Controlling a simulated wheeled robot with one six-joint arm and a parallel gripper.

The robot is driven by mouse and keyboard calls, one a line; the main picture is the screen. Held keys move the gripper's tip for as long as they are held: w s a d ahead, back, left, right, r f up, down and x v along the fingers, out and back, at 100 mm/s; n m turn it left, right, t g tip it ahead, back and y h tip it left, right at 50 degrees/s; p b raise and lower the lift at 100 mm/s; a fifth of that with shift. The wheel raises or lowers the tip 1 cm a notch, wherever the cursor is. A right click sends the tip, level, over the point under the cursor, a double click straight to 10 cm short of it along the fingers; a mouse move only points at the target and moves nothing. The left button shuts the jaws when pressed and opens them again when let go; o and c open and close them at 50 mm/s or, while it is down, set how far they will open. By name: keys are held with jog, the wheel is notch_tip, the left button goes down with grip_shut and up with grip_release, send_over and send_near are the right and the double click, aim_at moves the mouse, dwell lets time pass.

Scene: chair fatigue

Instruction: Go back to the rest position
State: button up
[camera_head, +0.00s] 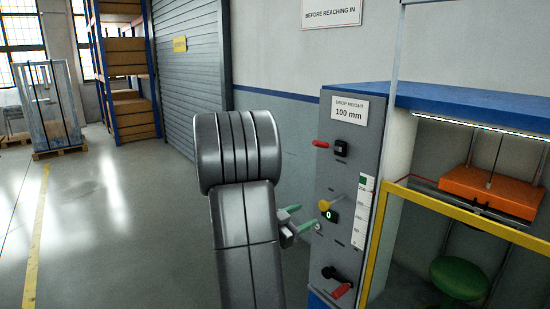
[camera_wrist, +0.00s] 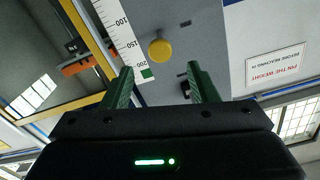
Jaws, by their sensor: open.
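The white scale strip (camera_wrist: 122,40) is by the left finger. My arm hides part of the floor and wall in the head view.
The panel also carries a red-handled switch (camera_head: 321,144) and a lower red-handled switch (camera_head: 341,290). A yellow frame (camera_head: 460,222) guards the bay at right, with an orange weight (camera_head: 490,190) above a green seat (camera_head: 459,278). Open floor (camera_head: 100,220) lies at left, with shelving (camera_head: 128,75) behind.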

send_near(333, 199)
jog(key=x, duration=0.3)
jog(key=p+x, duration=0.1)
jog(key=x, duration=0.2)
jog(key=f+p+x, duration=0.1)
jog(key=x, duration=0.3)
jog(key=shift+d, duration=0.1)
dwell(0.4)
jog(key=shift+r, duration=0.15)
